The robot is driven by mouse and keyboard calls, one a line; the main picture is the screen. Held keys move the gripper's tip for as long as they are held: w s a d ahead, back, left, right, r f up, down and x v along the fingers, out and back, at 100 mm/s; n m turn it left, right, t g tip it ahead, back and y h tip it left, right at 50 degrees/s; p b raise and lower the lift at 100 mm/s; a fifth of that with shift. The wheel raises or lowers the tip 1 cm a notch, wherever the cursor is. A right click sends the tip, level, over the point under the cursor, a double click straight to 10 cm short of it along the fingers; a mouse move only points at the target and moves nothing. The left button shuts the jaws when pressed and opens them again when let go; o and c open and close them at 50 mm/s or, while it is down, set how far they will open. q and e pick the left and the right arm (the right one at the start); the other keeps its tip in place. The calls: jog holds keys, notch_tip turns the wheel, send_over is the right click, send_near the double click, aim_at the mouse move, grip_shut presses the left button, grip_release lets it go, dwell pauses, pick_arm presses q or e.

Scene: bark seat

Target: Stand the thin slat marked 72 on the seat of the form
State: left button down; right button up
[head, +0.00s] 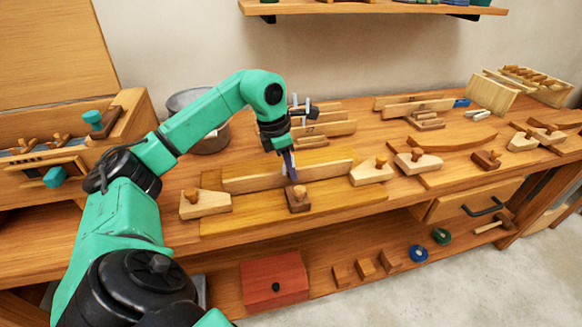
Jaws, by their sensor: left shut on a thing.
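My left gripper (290,172) reaches down over the bench and is shut on a long thin wooden slat (325,171). The slat stands on edge, running left to right over a yellowish wooden board (345,197), which looks like the form. I cannot tell whether the slat's lower edge touches the seat. No number is readable on it. A pale block with a knob (205,204) is at its left end and another (371,171) at its right end. A small dark block with a knob (298,199) is in front of its middle. My right gripper is not in view.
More slats (326,128) stand in a rack behind. A metal bucket (210,138) is behind my arm. Several knobbed blocks and curved pieces (455,143) lie to the right. A red box (274,281) sits on the lower shelf. A wall shelf (370,7) hangs above.

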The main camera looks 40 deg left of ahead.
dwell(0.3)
pick_arm(q)
jog(key=c, duration=1)
grip_release()
jog(key=shift+o, duration=0.8)
jog(key=shift+s+d+r, duration=0.1)
jog(key=shift+d, duration=0.05)
jog(key=shift+r, duration=0.1)
jog(key=w+d+p+v, duration=0.1)
jog(key=w+p+v, duration=0.1)
jog(key=p+v, duration=0.8)
jog(key=shift+r, duration=0.45)
